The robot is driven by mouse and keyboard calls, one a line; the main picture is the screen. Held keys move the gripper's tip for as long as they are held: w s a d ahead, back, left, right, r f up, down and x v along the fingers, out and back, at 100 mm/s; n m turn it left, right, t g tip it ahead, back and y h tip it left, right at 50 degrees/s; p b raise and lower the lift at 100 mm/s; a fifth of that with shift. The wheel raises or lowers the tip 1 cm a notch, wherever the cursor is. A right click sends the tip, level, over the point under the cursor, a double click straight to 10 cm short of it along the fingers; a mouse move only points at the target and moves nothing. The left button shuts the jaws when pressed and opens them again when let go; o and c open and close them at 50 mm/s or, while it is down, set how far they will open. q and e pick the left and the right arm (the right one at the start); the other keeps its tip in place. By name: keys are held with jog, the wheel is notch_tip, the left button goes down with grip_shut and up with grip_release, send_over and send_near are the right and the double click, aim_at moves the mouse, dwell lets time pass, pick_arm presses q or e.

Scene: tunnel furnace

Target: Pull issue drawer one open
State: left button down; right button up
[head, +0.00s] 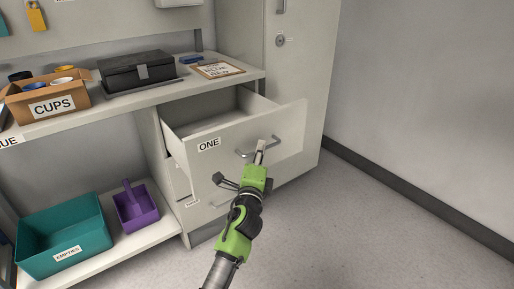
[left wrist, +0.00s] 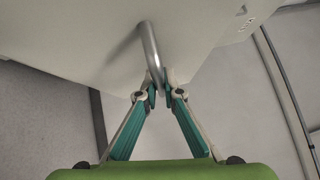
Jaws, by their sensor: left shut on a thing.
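The drawer labelled ONE (head: 220,146) stands pulled out from the white cabinet under the counter, with its empty-looking inside partly showing from above. Its grey bar handle (head: 244,154) is on the front face; it also shows in the left wrist view (left wrist: 151,45). My left gripper (head: 261,149) is at the handle, and in the left wrist view its two teal fingers (left wrist: 162,92) are closed on the lower end of the bar. My right gripper is in neither view.
A cardboard box labelled CUPS (head: 50,106), a black case (head: 136,72) and a clipboard (head: 218,69) are on the counter. A teal bin (head: 62,236) and a purple scoop bin (head: 136,207) sit on the lower shelf. The floor (head: 350,225) to the right is clear.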

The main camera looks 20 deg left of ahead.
pick_arm(q)
jog(key=shift+s+d, duration=0.25)
jog(key=shift+f, duration=0.1)
jog(key=c, duration=2.2)
grip_release()
jog(key=shift+o, duration=0.2)
jog(key=s+d+f, duration=0.1)
jog(key=s, duration=1.1)
jog(key=shift+d+f, duration=0.2)
jog(key=shift+f, duration=0.05)
